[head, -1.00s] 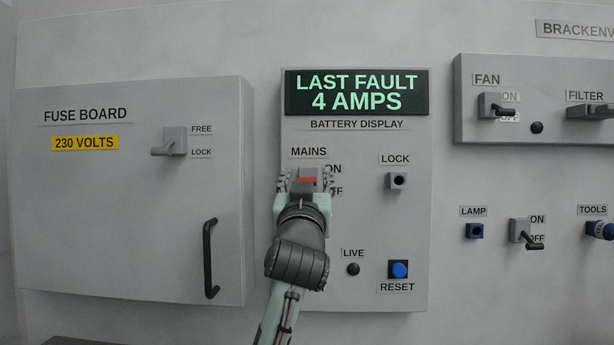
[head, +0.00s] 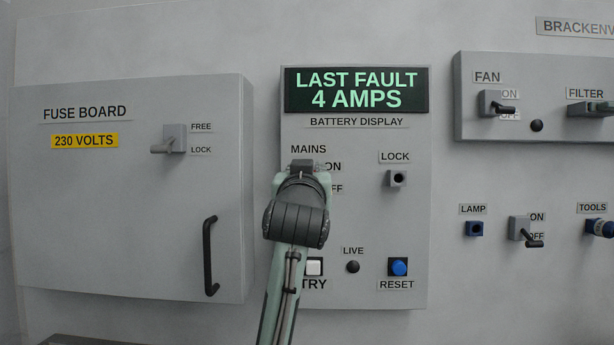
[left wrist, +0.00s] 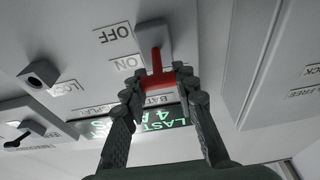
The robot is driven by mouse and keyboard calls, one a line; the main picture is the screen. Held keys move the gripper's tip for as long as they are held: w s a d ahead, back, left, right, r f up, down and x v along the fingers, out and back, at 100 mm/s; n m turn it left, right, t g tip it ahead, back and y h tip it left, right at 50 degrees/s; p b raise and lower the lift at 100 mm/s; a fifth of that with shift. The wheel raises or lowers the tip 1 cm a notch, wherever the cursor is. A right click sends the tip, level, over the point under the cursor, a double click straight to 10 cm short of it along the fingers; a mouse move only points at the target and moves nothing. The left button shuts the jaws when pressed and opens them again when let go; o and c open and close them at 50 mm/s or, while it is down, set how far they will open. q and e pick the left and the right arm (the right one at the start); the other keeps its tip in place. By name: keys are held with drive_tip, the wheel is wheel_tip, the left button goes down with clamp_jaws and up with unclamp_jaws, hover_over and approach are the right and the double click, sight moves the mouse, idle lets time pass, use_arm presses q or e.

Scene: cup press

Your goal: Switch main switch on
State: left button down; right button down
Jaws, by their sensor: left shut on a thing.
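The MAINS switch (head: 302,166) is a grey block on the middle panel, with ON and OFF labels to its right. My left gripper (head: 302,176) covers most of it in the head view. In the left wrist view, the switch (left wrist: 153,35) has a red lever (left wrist: 156,60) with a red crossbar. My left gripper (left wrist: 157,85) is shut on the red crossbar, one finger at each end. The lever leans from the block towards the ON label (left wrist: 128,63) and the display, away from OFF (left wrist: 113,34). My right gripper is not in view.
The panel has a LOCK socket (head: 396,179), LIVE lamp (head: 352,267), blue RESET button (head: 399,268) and white button (head: 314,266) beside my arm. The display (head: 357,91) reads LAST FAULT 4 AMPS. The fuse board door handle (head: 210,257) juts out at left.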

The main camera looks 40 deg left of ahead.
use_arm(q)
drive_tip(key=shift+w+r+g+h, duration=0.1)
drive_tip(key=shift+r+g+h, duration=0.5)
drive_tip(key=shift+h, duration=0.1)
drive_tip(key=shift+w+a+r+g+h, duration=0.2)
drive_tip(key=shift+g+h, duration=0.2)
drive_tip(key=shift+g, duration=0.3)
drive_tip(key=c, duration=1.2)
unclamp_jaws()
drive_tip(key=shift+o, duration=0.2)
drive_tip(key=shift+f, duration=0.1)
drive_tip(key=v, duration=1.2)
